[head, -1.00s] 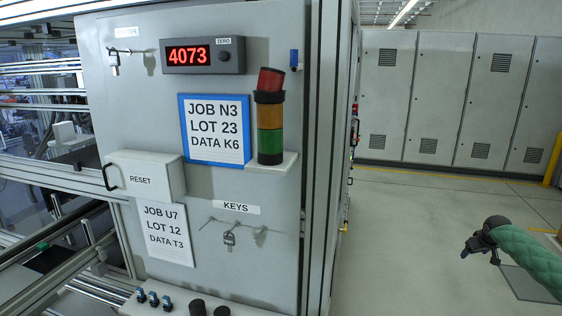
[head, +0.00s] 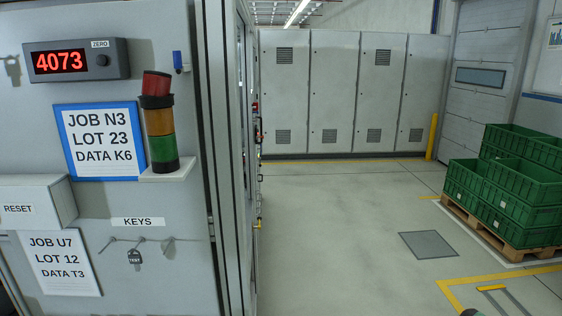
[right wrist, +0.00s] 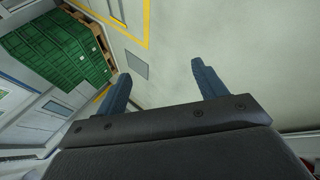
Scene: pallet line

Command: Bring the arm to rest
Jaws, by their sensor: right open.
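My right gripper (right wrist: 163,88) shows in the right wrist view. Its two blue-grey fingers stand wide apart, and nothing is between them. In the head view my right gripper is out of sight; just a small dark bit of something shows at the bottom edge. My left gripper is in neither view.
A grey panel (head: 120,215) with a red display (head: 75,60), a signal lamp (head: 159,122) and key hooks fills the left. Green crates (head: 515,195) on a wooden pallet (head: 470,222) stand right. Grey cabinets (head: 335,95) line the back. The middle floor (head: 330,230) is clear.

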